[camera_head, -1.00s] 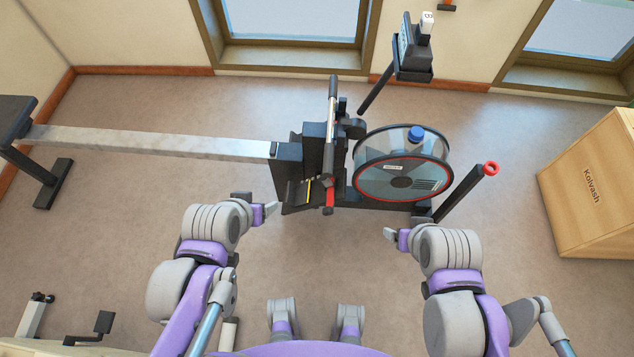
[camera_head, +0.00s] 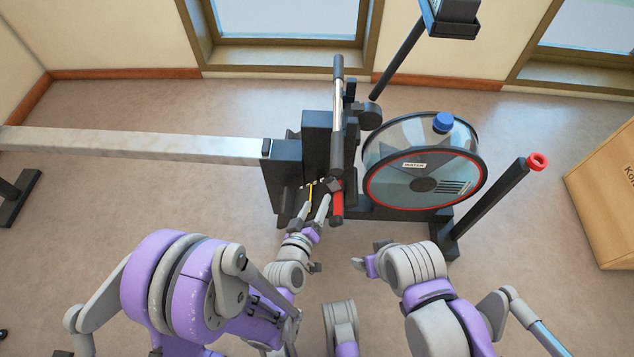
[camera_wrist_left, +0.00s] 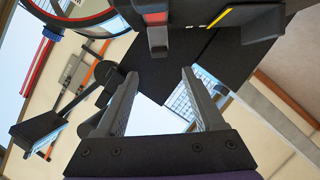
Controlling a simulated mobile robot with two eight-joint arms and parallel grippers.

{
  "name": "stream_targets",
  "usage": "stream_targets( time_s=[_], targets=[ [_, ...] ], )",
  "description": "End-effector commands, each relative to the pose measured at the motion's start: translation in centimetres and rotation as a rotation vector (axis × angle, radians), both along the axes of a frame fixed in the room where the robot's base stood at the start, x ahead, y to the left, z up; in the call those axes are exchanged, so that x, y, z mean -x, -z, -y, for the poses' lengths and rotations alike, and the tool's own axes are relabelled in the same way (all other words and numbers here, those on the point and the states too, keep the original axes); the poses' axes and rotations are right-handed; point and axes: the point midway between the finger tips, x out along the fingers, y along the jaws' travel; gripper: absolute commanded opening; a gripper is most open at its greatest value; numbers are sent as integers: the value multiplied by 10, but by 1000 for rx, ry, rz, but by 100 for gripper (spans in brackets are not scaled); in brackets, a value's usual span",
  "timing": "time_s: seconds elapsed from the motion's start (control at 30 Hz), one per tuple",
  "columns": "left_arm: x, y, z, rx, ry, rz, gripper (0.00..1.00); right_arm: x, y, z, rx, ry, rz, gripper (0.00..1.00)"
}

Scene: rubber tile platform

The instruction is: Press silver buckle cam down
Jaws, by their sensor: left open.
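A small grey buckle (camera_head: 334,185) sits on the rowing machine's footrest, at the top of a red strap (camera_head: 337,206). In the left wrist view the grey buckle part (camera_wrist_left: 158,38) shows at the upper middle, below the red patch, beyond my fingers. My left gripper (camera_head: 314,208) is open and empty, its two fingers just left of and nearer than the buckle, beside the red strap. I see no clear contact. Whether the cam is raised or down is too small to tell. My right gripper (camera_head: 366,257) is away to the lower right, with its finger gap unclear.
The flywheel drum (camera_head: 424,165) with a blue cap stands right of the footrest. Floor in front is clear.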

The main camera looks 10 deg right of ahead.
Motion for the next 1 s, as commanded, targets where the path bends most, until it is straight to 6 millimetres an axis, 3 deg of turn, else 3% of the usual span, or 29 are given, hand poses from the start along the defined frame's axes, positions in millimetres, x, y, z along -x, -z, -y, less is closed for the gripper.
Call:
stream_targets(
  time_s=[0.17, 0.57, 0.8, 1.0],
  targets=[
    [-9, 1, 6, 0, -1, 1, 70, 2, -13, 0, 0, 0, 1, 78],
    [-45, 11, 27, -1, 1, 2, 70, 10, -66, 0, 0, 0, 17, 78],
    [-78, 28, 46, -1, 1, 0, 70, 9, -59, 0, 0, 0, 14, 78],
    [-87, 31, 52, -1, 1, 0, 70, 9, -58, 0, 0, 0, 14, 78]
  ],
)
